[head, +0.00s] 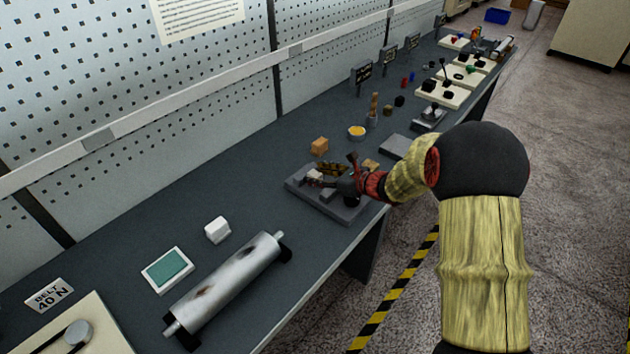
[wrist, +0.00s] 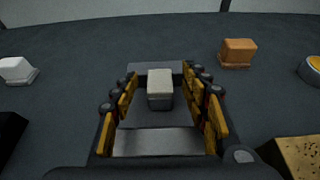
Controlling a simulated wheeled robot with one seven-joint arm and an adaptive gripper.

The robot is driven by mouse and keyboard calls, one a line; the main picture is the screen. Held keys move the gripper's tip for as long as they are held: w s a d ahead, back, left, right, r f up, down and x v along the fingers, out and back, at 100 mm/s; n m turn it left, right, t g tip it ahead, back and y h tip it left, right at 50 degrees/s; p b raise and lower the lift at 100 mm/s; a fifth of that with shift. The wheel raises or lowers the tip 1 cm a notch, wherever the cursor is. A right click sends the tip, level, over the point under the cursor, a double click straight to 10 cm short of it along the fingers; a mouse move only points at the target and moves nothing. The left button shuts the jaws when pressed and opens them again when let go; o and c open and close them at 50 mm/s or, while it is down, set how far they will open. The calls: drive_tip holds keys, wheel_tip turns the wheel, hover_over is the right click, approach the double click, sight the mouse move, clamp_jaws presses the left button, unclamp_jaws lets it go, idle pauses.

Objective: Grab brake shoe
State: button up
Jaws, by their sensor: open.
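A small block with a pale top and darker sides, which looks like the brake shoe (wrist: 160,88), stands on a grey fixture (wrist: 155,69) in the wrist view. My gripper (wrist: 163,95) is open, with its yellow-padded fingers apart on the left and right of the block. Gaps show between the block and both fingers. In the head view my gripper (head: 333,172) is over the grey fixture (head: 330,208) on the bench, and the pale block (head: 313,176) is partly hidden by it.
An orange block (head: 319,146) and a yellow-filled dish (head: 357,131) stand behind the fixture. A tan piece (head: 371,165) is beside it. A white block (head: 217,230), a green-topped pad (head: 167,269) and a metal roller (head: 225,282) are nearer. The pegboard wall (head: 180,90) bounds the bench.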

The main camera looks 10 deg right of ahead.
drive_tip(key=shift+c, duration=0.4)
clamp_jaws()
